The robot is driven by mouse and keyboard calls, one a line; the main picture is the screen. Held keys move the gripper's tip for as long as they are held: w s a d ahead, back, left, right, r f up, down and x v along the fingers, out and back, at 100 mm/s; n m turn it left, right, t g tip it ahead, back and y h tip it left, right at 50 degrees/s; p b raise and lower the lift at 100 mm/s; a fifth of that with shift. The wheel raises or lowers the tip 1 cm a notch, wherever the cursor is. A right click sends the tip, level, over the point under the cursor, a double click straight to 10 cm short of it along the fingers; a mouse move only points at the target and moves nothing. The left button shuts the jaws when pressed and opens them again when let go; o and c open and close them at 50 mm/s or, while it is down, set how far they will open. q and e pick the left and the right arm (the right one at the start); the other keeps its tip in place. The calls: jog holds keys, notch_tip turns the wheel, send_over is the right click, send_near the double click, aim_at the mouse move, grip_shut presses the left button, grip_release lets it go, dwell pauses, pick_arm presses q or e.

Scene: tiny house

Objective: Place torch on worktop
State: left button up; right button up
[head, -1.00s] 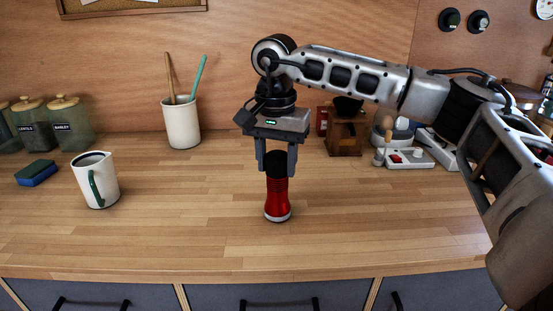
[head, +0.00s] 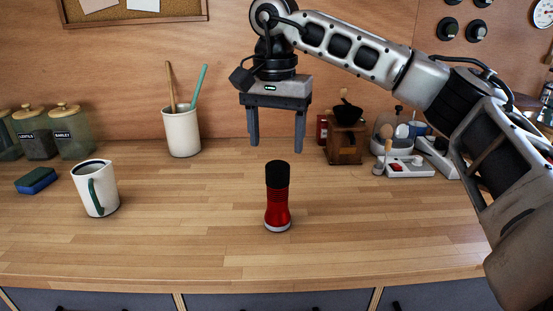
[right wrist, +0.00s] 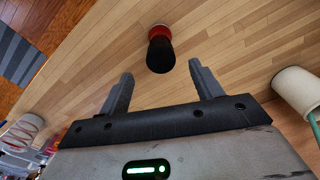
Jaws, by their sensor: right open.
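The torch (head: 277,205), red with a black top end and a pale base rim, stands upright on the wooden worktop (head: 340,235). My right gripper (head: 276,148) is open and empty, above and a little behind the torch, apart from it. In the right wrist view the torch (right wrist: 160,50) lies beyond the gap between the open fingertips (right wrist: 160,75), with its black end towards the camera. My left gripper is not in view.
A white mug (head: 95,188) and a blue sponge (head: 36,180) are at left. A utensil crock (head: 182,132), glass jars (head: 72,132), a wooden grinder (head: 345,143) and a white power strip (head: 410,168) stand towards the back. The worktop around the torch is clear.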

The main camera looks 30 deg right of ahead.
notch_tip(320, 180, up, 5)
jog(key=shift+f, duration=0.1)
